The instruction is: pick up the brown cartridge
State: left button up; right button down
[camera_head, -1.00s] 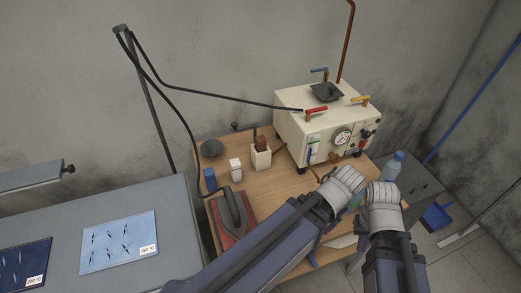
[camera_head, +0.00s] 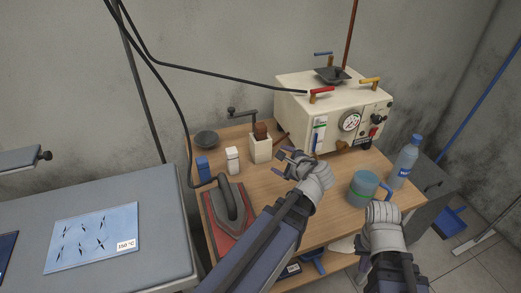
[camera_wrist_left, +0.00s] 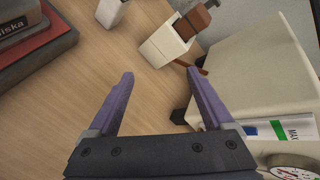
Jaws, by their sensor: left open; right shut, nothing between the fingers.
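A brown block, which looks like the cartridge (camera_head: 261,130), stands in a cream holder (camera_head: 261,149) on the wooden table. Its lower part is hidden inside the holder. In the left wrist view the brown block (camera_wrist_left: 197,18) and the holder (camera_wrist_left: 166,42) are at the top, beyond the fingertips. My left gripper (camera_head: 285,160) is open and empty, right of and nearer than the holder; its purple fingers (camera_wrist_left: 160,76) are spread apart and touch nothing. My right gripper (camera_head: 383,213) is shut and empty near the table's front right, its fingertips mostly hidden.
A cream machine (camera_head: 334,110) with a gauge stands behind right. A mug (camera_head: 363,188) and a bottle (camera_head: 405,160) are on the right. A white box (camera_head: 233,160), a blue box (camera_head: 203,167), a bowl (camera_head: 206,139) and an iron (camera_head: 232,205) are left of the holder.

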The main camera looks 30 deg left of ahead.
aim_at(262, 134)
pick_arm(q)
jog(key=w+a+m+t+y+b, duration=0.1)
jog(key=a+m+b, duration=0.1)
jog(key=m+b, duration=0.1)
jog(key=w+a+m+t+y+b, duration=0.1)
jog(key=w+a+m+t+b, duration=0.1)
jog(key=a+m+b, duration=0.1)
jog(key=w+a+m+t+y+b, duration=0.1)
jog(key=w+a+m+y+b, duration=0.1)
jog(key=m, duration=0.3)
jog(key=shift+a+f+t+b, duration=0.2)
jog(key=shift+a+t+b, duration=0.2)
jog(key=shift+b, duration=0.4)
jog(key=shift+x, duration=3.95)
jog(key=shift+d+r, duration=0.1)
grip_shut()
